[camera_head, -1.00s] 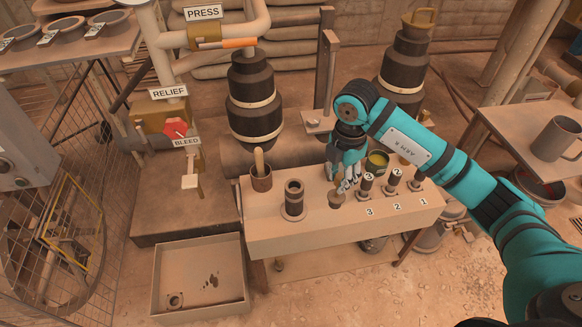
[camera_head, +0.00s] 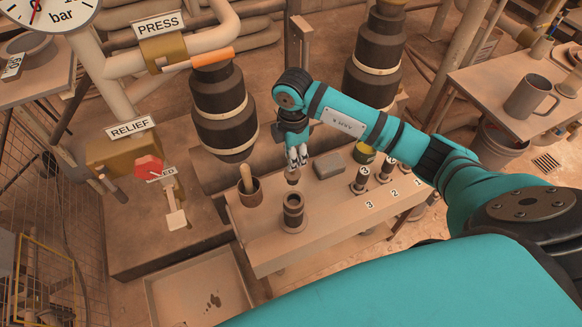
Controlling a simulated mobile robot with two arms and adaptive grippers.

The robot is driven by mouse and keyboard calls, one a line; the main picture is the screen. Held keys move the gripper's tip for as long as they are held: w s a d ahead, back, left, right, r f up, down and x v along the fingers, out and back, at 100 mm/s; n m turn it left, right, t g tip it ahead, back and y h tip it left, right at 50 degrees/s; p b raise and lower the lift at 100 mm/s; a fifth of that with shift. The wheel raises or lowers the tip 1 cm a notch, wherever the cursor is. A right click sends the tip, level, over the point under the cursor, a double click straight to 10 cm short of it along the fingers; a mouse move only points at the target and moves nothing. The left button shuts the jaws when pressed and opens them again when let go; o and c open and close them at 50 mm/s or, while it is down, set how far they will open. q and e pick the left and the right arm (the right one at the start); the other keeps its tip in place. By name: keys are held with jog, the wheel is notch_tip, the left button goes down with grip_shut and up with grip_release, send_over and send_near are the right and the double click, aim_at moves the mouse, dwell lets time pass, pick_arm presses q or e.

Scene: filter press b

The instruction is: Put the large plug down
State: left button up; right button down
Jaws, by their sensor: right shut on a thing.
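My right gripper (camera_head: 297,158) points down over the bench (camera_head: 270,240) and is shut on a small brown plug (camera_head: 292,177), probably the large plug. The fingers cover its upper part. The plug is just behind the dark upright hollow cylinder (camera_head: 293,214), near its top in the picture; I cannot tell whether they touch or whether the plug rests on anything. My left gripper is not in view.
A cup with a wooden handle (camera_head: 250,192) stands left of the cylinder. A grey block (camera_head: 328,165), a yellow-rimmed pot (camera_head: 363,153) and numbered plugs (camera_head: 359,183) stand to the right. A shallow tray (camera_head: 152,300) lies on the floor.

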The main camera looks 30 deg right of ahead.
aim_at(292, 173)
notch_tip(292, 173, down, 4)
jog(key=shift+r+b, duration=0.1)
jog(key=shift+b, duration=0.2)
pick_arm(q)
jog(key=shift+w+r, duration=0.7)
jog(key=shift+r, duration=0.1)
pick_arm(e)
jog(key=shift+f, duration=0.2)
jog(key=shift+f, duration=0.1)
jog(key=c, duration=1.1)
grip_release()
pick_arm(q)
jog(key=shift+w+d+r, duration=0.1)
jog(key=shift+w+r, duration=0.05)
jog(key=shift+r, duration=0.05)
pick_arm(e)
jog(key=shift+o, duration=0.2)
jog(key=shift+w+r, duration=0.1)
jog(key=shift+r, duration=0.35)
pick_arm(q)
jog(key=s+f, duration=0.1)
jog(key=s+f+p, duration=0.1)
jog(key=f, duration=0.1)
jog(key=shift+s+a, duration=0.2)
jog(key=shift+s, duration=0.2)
pick_arm(e)
notch_tip(292, 173, up, 7)
